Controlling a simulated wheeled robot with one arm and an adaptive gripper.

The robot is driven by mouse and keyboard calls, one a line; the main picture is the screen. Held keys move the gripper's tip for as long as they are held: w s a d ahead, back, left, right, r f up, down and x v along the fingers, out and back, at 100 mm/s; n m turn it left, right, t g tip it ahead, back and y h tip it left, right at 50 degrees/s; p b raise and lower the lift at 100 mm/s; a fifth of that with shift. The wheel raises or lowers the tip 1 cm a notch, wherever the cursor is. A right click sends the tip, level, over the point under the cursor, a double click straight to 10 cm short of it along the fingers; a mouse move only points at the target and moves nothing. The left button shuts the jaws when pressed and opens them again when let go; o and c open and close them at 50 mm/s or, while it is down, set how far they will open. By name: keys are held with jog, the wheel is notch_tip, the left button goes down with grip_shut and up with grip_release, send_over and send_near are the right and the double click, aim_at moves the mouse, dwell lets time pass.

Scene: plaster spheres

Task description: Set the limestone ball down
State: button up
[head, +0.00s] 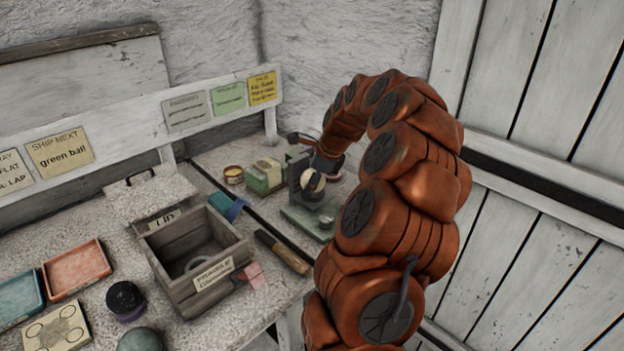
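My gripper (313,180) is at the far right part of the bench, at the end of my orange arm. It is small in the head view, with dark fingers against a pale cream ball, the limestone ball (315,184). The fingers appear closed on the ball and cover part of it. The ball is over or at a green-based device (305,218); whether it touches the device cannot be told.
An open wooden box (196,284) stands mid-bench, its lid (146,196) behind it. A dark ball (124,298) and a grey-green ball (140,341) are at the front left, near red (77,269) and teal (17,298) trays. A green box (264,176) stands behind the device.

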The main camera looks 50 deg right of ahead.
aim_at(311, 170)
jog(key=shift+f, duration=0.2)
jog(key=o, duration=1.6)
jog(key=shift+r, duration=0.1)
jog(key=shift+r+p, duration=0.45)
jog(key=shift+r, duration=1.4)
